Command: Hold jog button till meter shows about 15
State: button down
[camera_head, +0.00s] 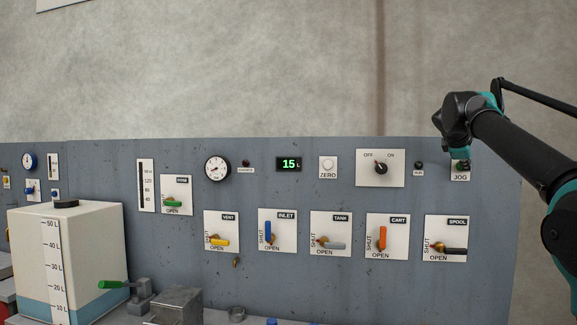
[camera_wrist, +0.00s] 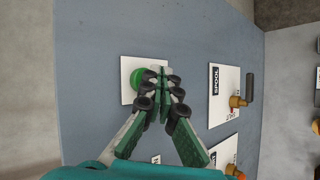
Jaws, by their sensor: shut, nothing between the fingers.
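The digital meter (camera_head: 289,164) in the head view reads 15 in green digits. The jog button is a green round button (camera_wrist: 137,78) on a white plate (camera_wrist: 129,90) in the wrist view. In the head view its plate, labelled JOG (camera_head: 461,177), is at the panel's right, mostly covered by my gripper (camera_head: 459,163). My gripper also shows in the wrist view (camera_wrist: 166,78), shut and empty, its fingertips over the right side of the button. I cannot tell whether they touch or press it.
A ZERO button (camera_head: 328,167) and an OFF/ON switch (camera_head: 380,168) sit left of JOG. A row of valve levers lies below, with the SPOOL plate (camera_head: 446,232) at right. A white tank (camera_head: 68,250) stands at lower left. Bare wall rises above the panel.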

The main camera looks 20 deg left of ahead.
jog(key=shift+s, duration=0.1)
jog(key=s, duration=0.2)
jog(key=s+d, duration=0.1)
jog(key=s, duration=0.1)
jog(key=shift+s, duration=0.35)
dwell(0.6)
jog(key=s+d+f+m+g+y, duration=0.1)
jog(key=s+f+m, duration=0.25)
jog(key=f, duration=0.75)
jog(key=s+d+f+m+g, duration=0.2)
jog(key=s+f, duration=0.3)
jog(key=f, duration=0.5)
jog(key=s+d+f+m+g+y, duration=0.1)
jog(key=s+f+m, duration=0.25)
jog(key=f, duration=0.75)
jog(key=s+a+f+m+g+y, duration=0.1)
jog(key=s+f+m, duration=0.5)
jog(key=s+f, duration=1.9)
jog(key=shift+s+a+f+g+y, duration=0.2)
jog(key=shift+s+f+g+y, duration=0.2)
jog(key=shift+s+g+y, duration=0.35)
